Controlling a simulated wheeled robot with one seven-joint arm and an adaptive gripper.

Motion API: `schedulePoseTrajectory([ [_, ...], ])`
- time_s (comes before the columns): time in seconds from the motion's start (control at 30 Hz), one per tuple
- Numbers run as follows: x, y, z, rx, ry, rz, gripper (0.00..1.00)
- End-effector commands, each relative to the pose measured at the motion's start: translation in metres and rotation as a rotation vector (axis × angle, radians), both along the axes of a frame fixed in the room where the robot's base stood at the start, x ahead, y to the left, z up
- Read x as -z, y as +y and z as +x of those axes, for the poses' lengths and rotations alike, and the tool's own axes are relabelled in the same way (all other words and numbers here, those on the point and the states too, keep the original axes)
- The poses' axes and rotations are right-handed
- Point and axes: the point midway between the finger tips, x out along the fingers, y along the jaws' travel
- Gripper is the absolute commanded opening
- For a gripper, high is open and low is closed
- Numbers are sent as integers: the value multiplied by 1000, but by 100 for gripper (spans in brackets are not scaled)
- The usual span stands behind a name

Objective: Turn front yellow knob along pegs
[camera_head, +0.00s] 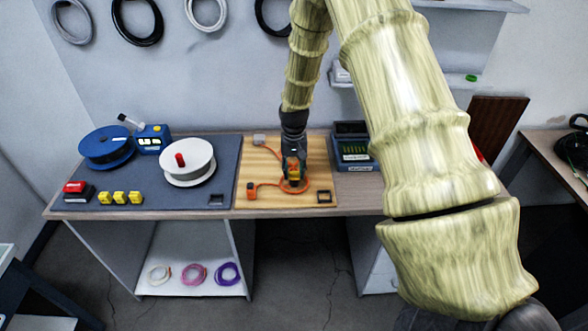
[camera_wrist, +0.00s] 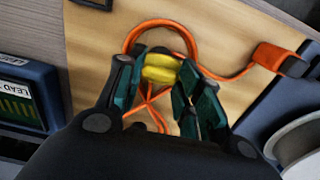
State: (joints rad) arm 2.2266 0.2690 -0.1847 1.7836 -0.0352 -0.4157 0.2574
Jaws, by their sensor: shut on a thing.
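My gripper (camera_head: 293,182) points down over the wooden board (camera_head: 262,205) in the middle of the bench. In the wrist view, its two dark green fingers (camera_wrist: 162,84) are shut on a yellow knob (camera_wrist: 160,68). The knob has a ridged, rounded look. An orange cable (camera_wrist: 142,30) loops around the knob and the fingers, and orange strands cross below it. I cannot make out the pegs.
An orange connector (camera_wrist: 279,59) ends the cable. Left on the dark mat are several yellow blocks (camera_head: 120,198), a white spool (camera_head: 187,160), a blue spool (camera_head: 106,145) and a blue device (camera_head: 152,138). A dark labelled case (camera_head: 354,150) stands close right of the board.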

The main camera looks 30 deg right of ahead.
Motion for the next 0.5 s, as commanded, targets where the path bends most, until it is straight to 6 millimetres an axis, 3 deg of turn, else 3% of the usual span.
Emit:
schedulePoseTrajectory([
  [0.5, 0, -1, 1, -144, -2, 1, 12],
])
